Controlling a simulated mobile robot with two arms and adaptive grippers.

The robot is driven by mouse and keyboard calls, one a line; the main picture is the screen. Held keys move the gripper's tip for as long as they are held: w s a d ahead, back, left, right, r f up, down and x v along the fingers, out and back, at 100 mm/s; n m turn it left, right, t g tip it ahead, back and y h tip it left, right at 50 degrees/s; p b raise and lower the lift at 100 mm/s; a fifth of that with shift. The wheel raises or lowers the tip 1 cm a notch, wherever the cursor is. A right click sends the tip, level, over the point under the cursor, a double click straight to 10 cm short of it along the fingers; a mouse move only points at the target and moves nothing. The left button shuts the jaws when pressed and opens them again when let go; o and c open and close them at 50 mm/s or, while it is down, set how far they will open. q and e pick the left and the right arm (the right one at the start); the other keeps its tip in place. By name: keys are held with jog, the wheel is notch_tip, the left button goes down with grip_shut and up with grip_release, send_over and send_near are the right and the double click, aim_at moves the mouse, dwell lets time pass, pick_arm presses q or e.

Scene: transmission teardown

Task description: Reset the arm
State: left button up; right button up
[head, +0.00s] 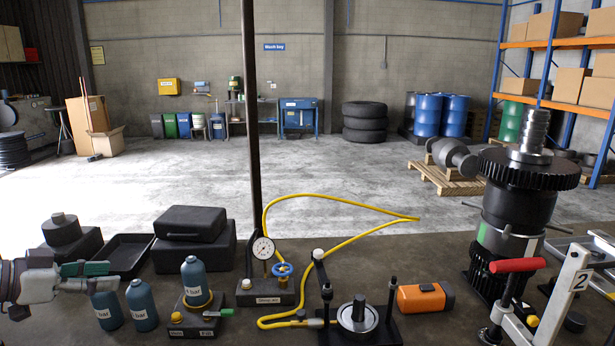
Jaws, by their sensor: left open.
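My left arm comes in low at the left edge, over the bench (240,333). My left gripper (102,277) points right, with its fingers apart and nothing visible between them. A green part shows along its upper side. Two blue bottles, one nearer (106,310) and one beside it (142,306), stand just below and right of the fingers; I cannot tell whether they touch. My right gripper is not in view.
A third blue bottle (194,280) stands on a small dark fixture. Black cases (190,222), a pressure gauge (263,248), a yellow hose (340,234), an orange box (425,297) and a tall gear assembly (515,205) crowd the bench. The floor behind is mostly clear.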

pick_arm(q)
jog(key=s+d+f+g+y, duration=0.15)
jog(key=s+d+f, duration=0.25)
jog(key=f, duration=0.5)
jog(key=s+d+f+n+g+y, duration=0.15)
jog(key=s+d+f, duration=0.3)
jog(key=f, duration=0.45)
jog(key=s+d+f+g+y, duration=0.1)
jog(key=s+d+f+g, duration=0.2)
jog(key=f, duration=0.6)
jog(key=s+d+f+n+y, duration=0.2)
jog(key=s+d, duration=0.1)
jog(key=s, duration=0.5)
jog(key=s+d+f+n+y, duration=0.2)
jog(key=s+f+n, duration=0.1)
jog(key=s, duration=0.5)
notch_tip(320, 180, down, 33)
jog(key=s+g+b, duration=0.2)
jog(key=s+b, duration=0.1)
jog(key=b, duration=0.3)
jog(key=s+a+f+b, duration=0.2)
jog(key=s+f+b, duration=0.2)
jog(key=s+f, duration=1.1)
notch_tip(320, 180, down, 4)
jog(key=shift+s+a+r+g+y, duration=0.1)
jog(key=shift+s+a+g+y, duration=0.2)
jog(key=shift+a+g+y, duration=0.1)
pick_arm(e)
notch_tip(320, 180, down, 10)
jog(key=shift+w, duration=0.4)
